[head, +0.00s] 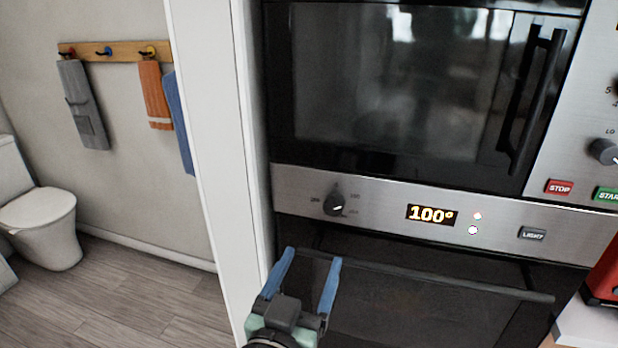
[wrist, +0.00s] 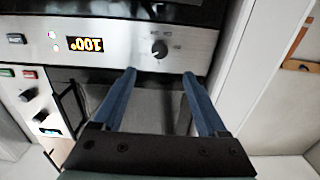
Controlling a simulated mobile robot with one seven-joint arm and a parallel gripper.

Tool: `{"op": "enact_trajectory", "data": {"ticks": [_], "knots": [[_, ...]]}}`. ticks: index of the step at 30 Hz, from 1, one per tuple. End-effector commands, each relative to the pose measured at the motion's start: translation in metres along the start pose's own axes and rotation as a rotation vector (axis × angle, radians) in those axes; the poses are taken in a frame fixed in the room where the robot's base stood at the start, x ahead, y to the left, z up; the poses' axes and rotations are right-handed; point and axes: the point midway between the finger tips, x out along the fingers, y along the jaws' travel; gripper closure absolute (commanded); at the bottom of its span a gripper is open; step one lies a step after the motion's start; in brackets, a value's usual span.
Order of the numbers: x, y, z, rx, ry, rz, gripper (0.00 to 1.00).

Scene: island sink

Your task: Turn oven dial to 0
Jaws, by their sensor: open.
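The oven dial (head: 334,205) is a small dark knob on the steel control panel, left of the display. Its white mark points to the lower right in the head view. The oven display (head: 432,215) reads 100°. My gripper (head: 310,258) is open and empty, with two blue fingers, below the dial and apart from it. In the wrist view, which is upside down, the dial (wrist: 159,49) lies beyond the fingertips and between their lines. The display (wrist: 85,45) shows there too.
A black oven handle (head: 450,282) runs across the door below the panel. A microwave (head: 400,80) is above. A white cabinet side panel (head: 215,150) stands close on the left. A red appliance (head: 603,270) is at the right edge.

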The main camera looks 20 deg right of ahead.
Motion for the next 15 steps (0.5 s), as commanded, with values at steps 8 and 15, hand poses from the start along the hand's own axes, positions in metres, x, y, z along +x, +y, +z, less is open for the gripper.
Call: {"op": "enact_trajectory", "data": {"ticks": [8,15], "knots": [[0.024,0.001,-0.002,-0.003,-0.003,0.006,0.25],[0.072,0.002,-0.003,-0.002,-0.002,0.006,0.25]]}}
